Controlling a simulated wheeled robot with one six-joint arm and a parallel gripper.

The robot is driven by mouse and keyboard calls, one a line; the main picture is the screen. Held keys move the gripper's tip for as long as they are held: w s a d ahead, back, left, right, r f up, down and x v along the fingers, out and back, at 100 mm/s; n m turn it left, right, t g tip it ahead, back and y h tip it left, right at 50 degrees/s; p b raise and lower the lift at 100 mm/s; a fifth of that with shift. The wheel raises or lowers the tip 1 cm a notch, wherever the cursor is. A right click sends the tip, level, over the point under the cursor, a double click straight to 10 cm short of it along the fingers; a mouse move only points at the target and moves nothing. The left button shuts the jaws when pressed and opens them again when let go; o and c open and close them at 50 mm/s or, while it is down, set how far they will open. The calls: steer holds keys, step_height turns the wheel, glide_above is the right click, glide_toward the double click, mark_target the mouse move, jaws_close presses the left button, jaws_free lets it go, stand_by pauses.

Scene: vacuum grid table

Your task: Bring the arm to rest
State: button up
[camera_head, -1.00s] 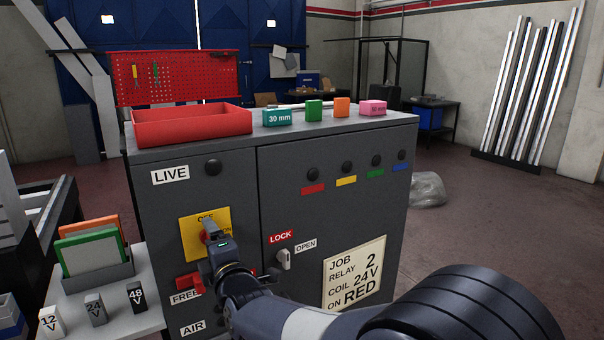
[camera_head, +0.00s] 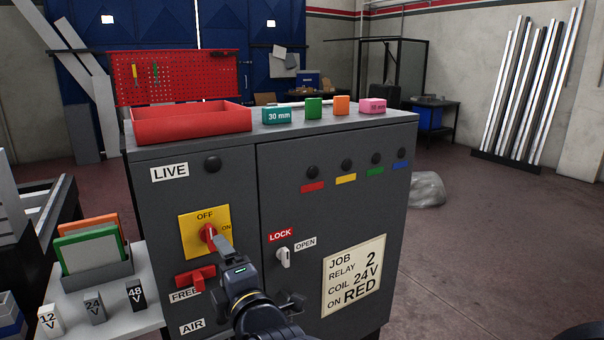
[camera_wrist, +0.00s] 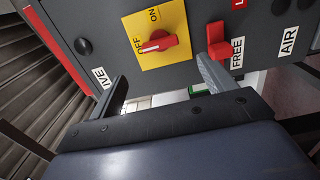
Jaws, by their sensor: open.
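My gripper (camera_head: 228,246) is open and empty in front of the lower left panel of a grey cabinet (camera_head: 345,215). In the wrist view its two fingers (camera_wrist: 163,82) are spread, with nothing between them. A red rotary knob (camera_head: 208,233) on a yellow plate (camera_head: 190,241) is just past the fingertips; it also shows in the wrist view (camera_wrist: 158,42), its bar lying toward OFF. A red T-shaped handle (camera_head: 195,277) by the FREE label is left of the gripper, seemingly apart from it.
A LOCK/OPEN key switch (camera_head: 283,257) and a job card (camera_head: 354,275) are on the right door. A red tray (camera_head: 190,128) and several coloured blocks stand on top. A side shelf (camera_head: 150,318) holds voltage blocks.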

mark_target(211, 238)
steer(key=x, duration=0.8)
steer(key=shift+w+a+p, duration=0.1)
steer(key=shift+w+p, duration=0.25)
steer(key=shift+w+a+f, duration=0.1)
steer(key=shift+w, duration=0.05)
steer(key=shift+m, duration=1.1)
steer(key=m+p, duration=0.1)
steer(key=m, duration=0.2)
steer(key=m+p, duration=0.1)
steer(key=m, duration=0.1)
steer(key=m+p, duration=0.1)
steer(key=m, duration=0.1)
steer(key=shift+r, duration=0.3)
steer(key=m+p, duration=0.5)
steer(key=shift+r+m, duration=0.15)
steer(key=shift+m, duration=0.15)
steer(key=m+p, duration=0.2)
steer(key=p, duration=0.1)
steer(key=shift+m+p, duration=0.5)
steer(key=shift+p, duration=0.05)
steer(key=shift+f, duration=0.25)
